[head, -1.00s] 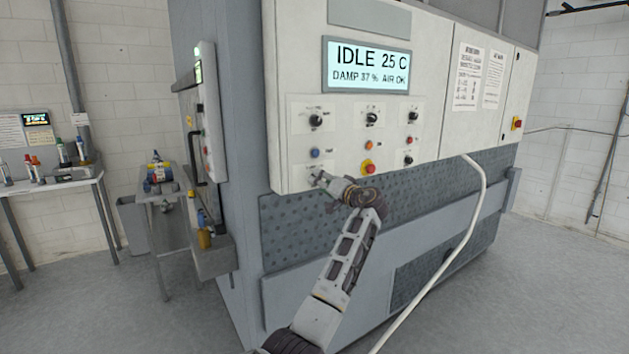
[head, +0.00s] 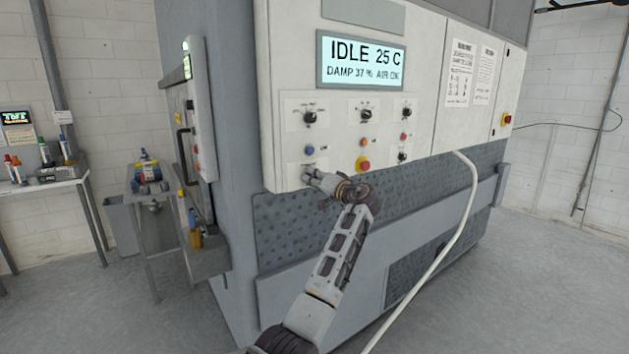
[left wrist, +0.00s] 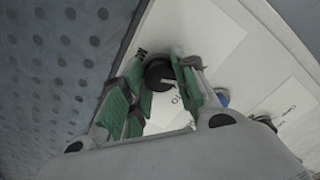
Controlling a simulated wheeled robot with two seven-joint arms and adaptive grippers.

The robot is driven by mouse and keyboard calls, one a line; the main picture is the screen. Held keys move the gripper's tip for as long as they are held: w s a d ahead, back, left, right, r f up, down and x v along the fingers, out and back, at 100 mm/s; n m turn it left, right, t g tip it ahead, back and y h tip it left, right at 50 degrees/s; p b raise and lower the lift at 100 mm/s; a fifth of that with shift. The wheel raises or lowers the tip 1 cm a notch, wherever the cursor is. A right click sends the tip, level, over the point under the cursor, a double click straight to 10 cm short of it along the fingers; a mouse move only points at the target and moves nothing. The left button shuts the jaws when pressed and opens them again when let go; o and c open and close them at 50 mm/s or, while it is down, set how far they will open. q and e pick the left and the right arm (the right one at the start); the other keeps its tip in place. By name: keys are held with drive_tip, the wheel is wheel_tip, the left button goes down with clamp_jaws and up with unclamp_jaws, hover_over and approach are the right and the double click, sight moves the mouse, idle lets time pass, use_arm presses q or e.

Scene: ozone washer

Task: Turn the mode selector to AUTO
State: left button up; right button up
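A black round knob (left wrist: 158,72) on the white panel shows between my fingers in the left wrist view, with printed marks too small to read. My left gripper (left wrist: 156,66) is open, its green-padded fingers on either side of the knob. Whether they touch it is unclear. In the head view the left gripper (head: 310,173) is at the panel's lower left, below a blue button (head: 309,149), and hides that knob. Other black selectors (head: 310,117) sit in the row above. I cannot read which is the mode selector. My right gripper is not in view.
The control panel (head: 290,75) has a display (head: 362,62) reading IDLE 25 C. A red button (head: 363,164) sits right of the gripper. A white hose (head: 468,215) hangs from the panel's lower edge. A side table (head: 148,199) stands at left; the right floor is clear.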

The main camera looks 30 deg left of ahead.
use_arm(q)
drive_tip(key=shift+c, duration=1.1)
drive_tip(key=shift+f+m+p, duration=0.1)
drive_tip(key=shift+m+p, duration=3.1)
drive_tip(key=shift+m, duration=1)
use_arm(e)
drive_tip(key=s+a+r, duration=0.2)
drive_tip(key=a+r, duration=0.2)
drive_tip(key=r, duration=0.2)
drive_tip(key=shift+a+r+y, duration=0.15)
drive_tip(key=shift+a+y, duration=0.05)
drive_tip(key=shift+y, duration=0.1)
